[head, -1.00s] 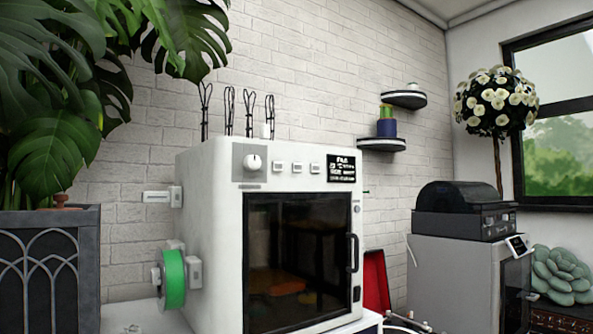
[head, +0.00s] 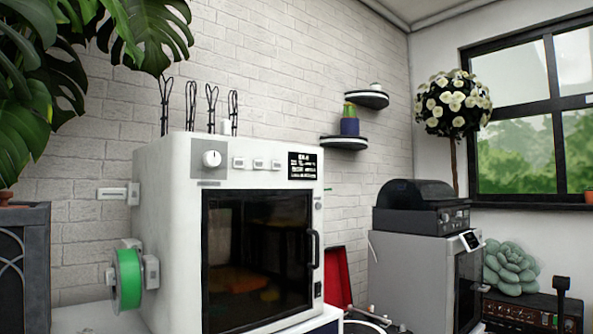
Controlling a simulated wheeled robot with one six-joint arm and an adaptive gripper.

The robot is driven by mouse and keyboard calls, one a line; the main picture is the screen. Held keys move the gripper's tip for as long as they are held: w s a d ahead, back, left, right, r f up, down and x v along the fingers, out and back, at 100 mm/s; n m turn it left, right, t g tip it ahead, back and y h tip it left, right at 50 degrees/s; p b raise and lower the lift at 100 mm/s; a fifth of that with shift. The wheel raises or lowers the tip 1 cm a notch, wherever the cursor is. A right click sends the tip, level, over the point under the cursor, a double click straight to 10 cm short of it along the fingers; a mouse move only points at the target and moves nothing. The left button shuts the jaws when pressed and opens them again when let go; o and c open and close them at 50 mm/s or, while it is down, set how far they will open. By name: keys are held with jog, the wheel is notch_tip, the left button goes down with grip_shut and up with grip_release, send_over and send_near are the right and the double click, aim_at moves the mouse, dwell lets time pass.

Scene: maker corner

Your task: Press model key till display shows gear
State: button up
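A white 3D printer (head: 165,205) with a dark glass door (head: 258,255) stands left of centre in the head view. Its top front strip has a round white knob (head: 212,158), a row of three small light keys (head: 258,163) and a small black display (head: 302,166) with white text. The text is too small to read, and I cannot make out a gear on it. The key labels are also too small to tell which is the model key. A green filament spool (head: 128,279) hangs on the printer's left side. My gripper is not in view.
A large leafy plant (head: 40,80) stands at the left. A grey machine (head: 410,280) with a black unit (head: 420,208) on top stands to the right. Two small wall shelves (head: 344,143) hang behind. A red panel (head: 338,277) stands between the machines.

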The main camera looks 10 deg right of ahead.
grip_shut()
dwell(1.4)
